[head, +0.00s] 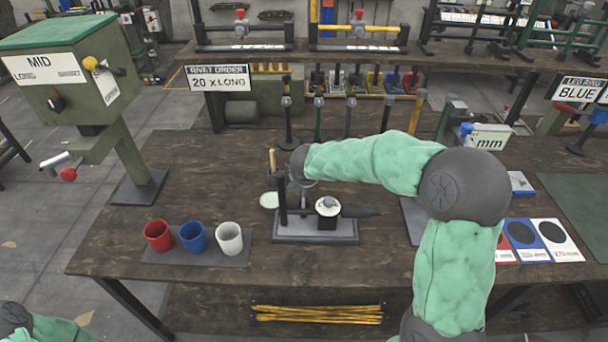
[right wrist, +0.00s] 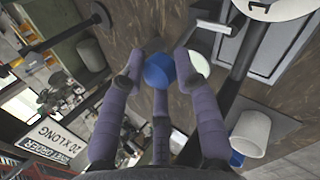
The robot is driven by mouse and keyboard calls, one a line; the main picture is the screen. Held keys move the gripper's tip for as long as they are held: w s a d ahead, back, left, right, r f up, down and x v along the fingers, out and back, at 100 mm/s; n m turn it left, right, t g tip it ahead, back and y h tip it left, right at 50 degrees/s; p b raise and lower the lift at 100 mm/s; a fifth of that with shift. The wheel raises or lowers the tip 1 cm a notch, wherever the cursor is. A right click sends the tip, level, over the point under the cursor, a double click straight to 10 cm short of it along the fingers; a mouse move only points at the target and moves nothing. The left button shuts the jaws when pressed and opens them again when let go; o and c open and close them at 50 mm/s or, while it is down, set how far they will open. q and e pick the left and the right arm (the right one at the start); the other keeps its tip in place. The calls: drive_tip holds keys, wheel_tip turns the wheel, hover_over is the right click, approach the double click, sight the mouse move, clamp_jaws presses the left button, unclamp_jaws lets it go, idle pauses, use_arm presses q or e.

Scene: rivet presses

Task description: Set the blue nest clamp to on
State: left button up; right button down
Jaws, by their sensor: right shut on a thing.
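A small bench press (head: 315,228) with a dark upright post and a grey base stands near the middle of the wooden table. My right gripper (head: 303,180) is at the far side of the press, largely hidden by my arm in the head view. In the right wrist view its fingers (right wrist: 158,72) close around a round blue knob (right wrist: 157,66), which I take to be the blue nest clamp's. The rest of the clamp and its setting cannot be made out. The knob is hidden in the head view. My left gripper is out of view.
Red (head: 158,235), blue (head: 193,237) and white (head: 229,238) cups stand on a dark mat left of the press. A pale green disc (head: 269,200) lies beside the press. A green machine labelled MID (head: 70,75) stands at left. Coloured cards (head: 553,240) lie at right.

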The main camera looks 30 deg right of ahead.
drive_tip(key=shift+s+a+f, duration=0.4)
drive_tip(key=shift+f, duration=0.3)
drive_tip(key=c, duration=0.9)
unclamp_jaws()
drive_tip(key=shift+d+r, duration=0.1)
drive_tip(key=shift+r, duration=0.2)
drive_tip(key=shift+r, duration=0.1)
drive_tip(key=v, duration=1.1)
drive_tip(key=shift+s+r, duration=0.15)
drive_tip(key=shift+r, duration=0.15)
